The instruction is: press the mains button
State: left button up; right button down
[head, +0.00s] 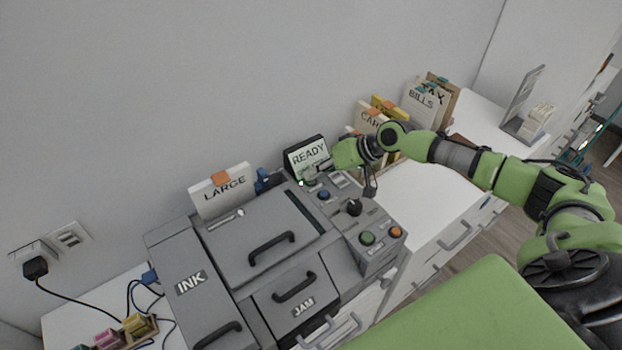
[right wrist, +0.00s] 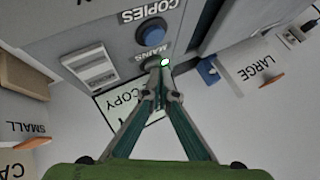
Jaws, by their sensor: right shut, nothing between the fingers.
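The grey printer (head: 240,242) stands on the white desk with its control panel on the right side. The MAINS label (right wrist: 158,55) shows in the right wrist view, just past my fingertips. My right gripper (head: 320,170) is shut and empty, its fingertips (right wrist: 157,72) at the far end of the panel by the mains label. A small lit green-white spot (right wrist: 165,62) shows right at the fingertips. The mains button itself is largely hidden by the fingers, and I cannot tell whether they touch it. My left gripper is not in view.
A blue button (head: 323,195) sits close by, under the COPIES label (right wrist: 150,13). A dark knob (head: 354,207), a green button (head: 367,238) and an orange button (head: 395,232) lie nearer. The READY display (head: 308,157) stands behind the panel. Folders (head: 424,101) stand along the wall.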

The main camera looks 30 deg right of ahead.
aim_at(314, 181)
jog(key=shift+r+p, duration=0.35)
jog(key=shift+r, duration=0.05)
notch_tip(314, 181, up, 6)
jog(key=p, duration=0.5)
dwell(0.5)
